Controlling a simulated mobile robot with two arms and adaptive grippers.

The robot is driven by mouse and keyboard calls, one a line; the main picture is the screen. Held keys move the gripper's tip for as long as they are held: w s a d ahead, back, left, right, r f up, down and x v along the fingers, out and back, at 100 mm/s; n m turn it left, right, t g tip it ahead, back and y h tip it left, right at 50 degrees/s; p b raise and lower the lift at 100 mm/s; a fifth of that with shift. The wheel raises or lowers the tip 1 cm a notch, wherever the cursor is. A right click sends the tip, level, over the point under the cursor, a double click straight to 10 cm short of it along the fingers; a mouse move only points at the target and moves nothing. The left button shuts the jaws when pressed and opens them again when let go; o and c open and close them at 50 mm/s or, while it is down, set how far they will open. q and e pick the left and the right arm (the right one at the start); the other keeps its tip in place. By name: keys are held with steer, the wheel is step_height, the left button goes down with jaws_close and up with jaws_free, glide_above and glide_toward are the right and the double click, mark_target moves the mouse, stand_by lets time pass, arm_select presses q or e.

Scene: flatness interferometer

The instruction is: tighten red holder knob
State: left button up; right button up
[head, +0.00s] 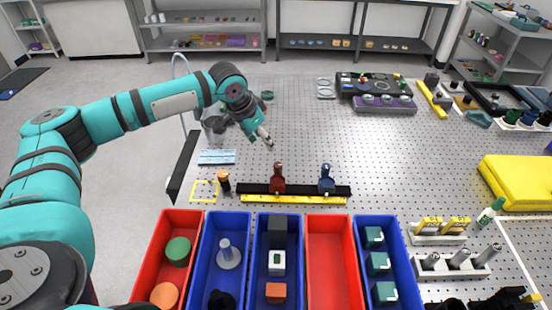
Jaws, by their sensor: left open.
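The red holder (278,178) stands upright on a black rail (302,189) at the near middle of the perforated table. Its knob is too small to make out clearly. A similar blue holder (326,180) stands on the same rail to its right. My left gripper (266,138) is open and empty, above the table and beyond the red holder, slightly to its left in the picture. It is apart from both holders.
Red and blue bins (333,262) with parts line the near edge. A yellow ruler (293,199) lies before the rail. A dark upright panel (182,168) stands left. A control box (372,86) is at the back. The table beyond the holders is mostly clear.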

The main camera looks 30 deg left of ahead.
mark_target(277, 165)
arm_select(q)
steer(key=p+x, duration=0.2)
steer(key=x, duration=1.1)
steer(key=shift+p, duration=0.3)
steer(key=shift+w+f, duration=0.25)
steer(key=shift+f, duration=0.35)
arm_select(e)
steer(key=r, duration=0.2)
steer(key=w+r, duration=0.1)
steer(key=shift+w+a, duration=0.1)
steer(key=shift+a, duration=0.3)
arm_select(q)
jaws_close()
arm_select(e)
steer(key=shift+d, duration=0.3)
